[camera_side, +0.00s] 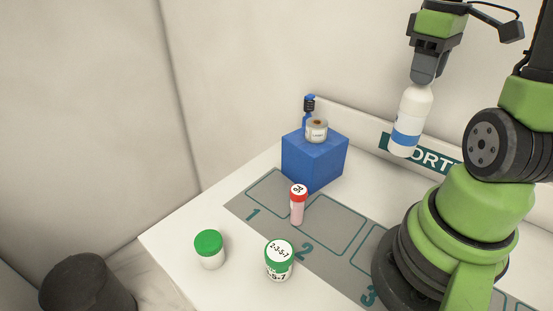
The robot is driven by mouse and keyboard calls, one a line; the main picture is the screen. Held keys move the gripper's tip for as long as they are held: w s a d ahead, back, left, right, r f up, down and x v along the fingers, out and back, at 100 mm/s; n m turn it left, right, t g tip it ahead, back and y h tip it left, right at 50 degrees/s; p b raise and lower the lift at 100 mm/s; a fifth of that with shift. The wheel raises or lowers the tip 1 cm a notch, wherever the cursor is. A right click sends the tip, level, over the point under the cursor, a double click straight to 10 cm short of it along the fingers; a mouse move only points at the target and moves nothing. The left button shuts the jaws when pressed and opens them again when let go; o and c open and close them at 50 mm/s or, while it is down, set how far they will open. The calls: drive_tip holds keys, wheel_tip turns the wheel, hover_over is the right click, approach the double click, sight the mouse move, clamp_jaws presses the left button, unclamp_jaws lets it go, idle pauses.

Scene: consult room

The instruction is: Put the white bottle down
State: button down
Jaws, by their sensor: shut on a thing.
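The white bottle (412,112) has a blue band and hangs nearly upright, slightly tilted, in the upper right of the side view. My gripper (424,80) is shut on its top and holds it in the air. The bottle appears in front of the back sign, and its base looks clear of the table (180,237). The tips of the fingers around the bottle's neck are hard to make out.
A blue block (314,161) carries a small labelled jar (317,131) and a dark-topped blue bottle (308,106). A red-capped tube (298,205) stands near numbered zones on a grey mat (262,221). Two green-lidded jars (209,248) (279,260) stand in front. A sign (385,142) lines the back.

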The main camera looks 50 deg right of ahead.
wheel_tip(320, 180, up, 5)
drive_tip(key=shift+r, duration=0.2)
drive_tip(key=w+a+n, duration=0.4)
drive_tip(key=w+n, duration=0.1)
drive_tip(key=w, duration=0.3)
drive_tip(key=w+a+n, duration=0.5)
drive_tip(key=w+n, duration=0.1)
drive_tip(key=w, duration=0.2)
drive_tip(key=w+a+f+n, duration=0.1)
drive_tip(key=w+a+n, duration=0.3)
drive_tip(key=a, duration=0.5)
drive_tip(key=w+a+n, duration=0.2)
drive_tip(key=a+n, duration=0.4)
drive_tip(key=a, duration=0.4)
wheel_tip(320, 180, down, 14)
drive_tip(key=shift+f, duration=0.15)
drive_tip(key=shift+w+d, duration=0.1)
drive_tip(key=c, duration=0.7)
unclamp_jaws()
drive_tip(key=shift+f, duration=0.15)
drive_tip(key=shift+c, duration=0.2)
